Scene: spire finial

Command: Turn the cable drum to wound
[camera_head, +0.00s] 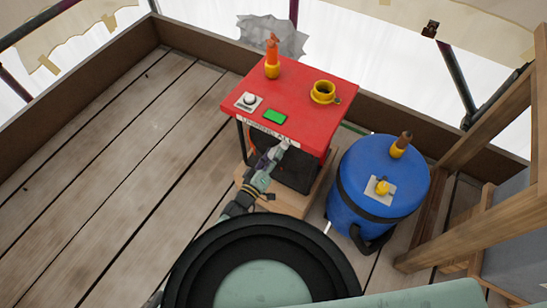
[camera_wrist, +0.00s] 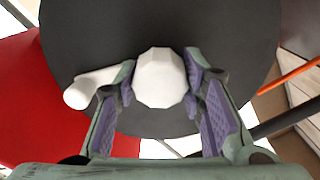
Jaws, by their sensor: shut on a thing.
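The cable drum's dark round face (camera_wrist: 225,35) fills much of the wrist view. A white faceted knob (camera_wrist: 160,78) stands out from it, with a short white rod (camera_wrist: 92,87) on its left. My gripper (camera_wrist: 160,85) has its purple-padded fingers on either side of the knob and is shut on it. In the head view my gripper (camera_head: 272,160) reaches to the front of the red-topped stand (camera_head: 300,95). The dark drum (camera_head: 297,174) is under that top, partly hidden by my arm.
On the red top are an orange-and-yellow bottle-like piece (camera_head: 272,60), a yellow ring (camera_head: 323,92), a switch plate (camera_head: 249,101) and a green panel (camera_head: 275,116). A blue barrel (camera_head: 360,175) stands close at right. Wooden planks at left are clear.

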